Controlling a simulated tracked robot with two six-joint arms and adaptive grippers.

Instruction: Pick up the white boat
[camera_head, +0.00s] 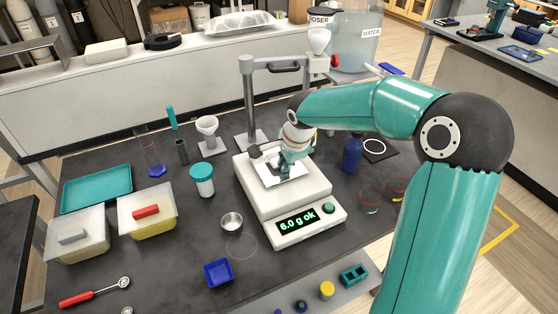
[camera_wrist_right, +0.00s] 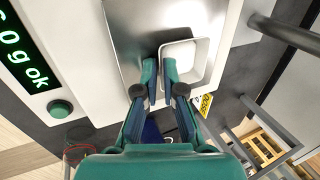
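The white boat (camera_wrist_right: 184,58) is a small square dish with a raised rim, lying on the metal pan of the white scale (camera_head: 262,202). My right gripper (camera_wrist_right: 161,68) is over the pan, at the boat's left side in the right wrist view. One finger is outside the rim and the other reaches over the boat. A narrow gap shows between the fingers, with the rim in line with it; I see no clear grip. In the head view this gripper (camera_head: 284,172) points down at the pan and hides much of the boat. My left gripper is out of view.
The scale display (camera_head: 297,220) reads "6.0 g ok". A metal post stand (camera_head: 250,100) rises behind the scale. A teal-lidded jar (camera_head: 203,182), a metal cup (camera_head: 232,222) and a blue dish (camera_head: 219,272) stand left of it. A blue bottle (camera_head: 352,153) stands right.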

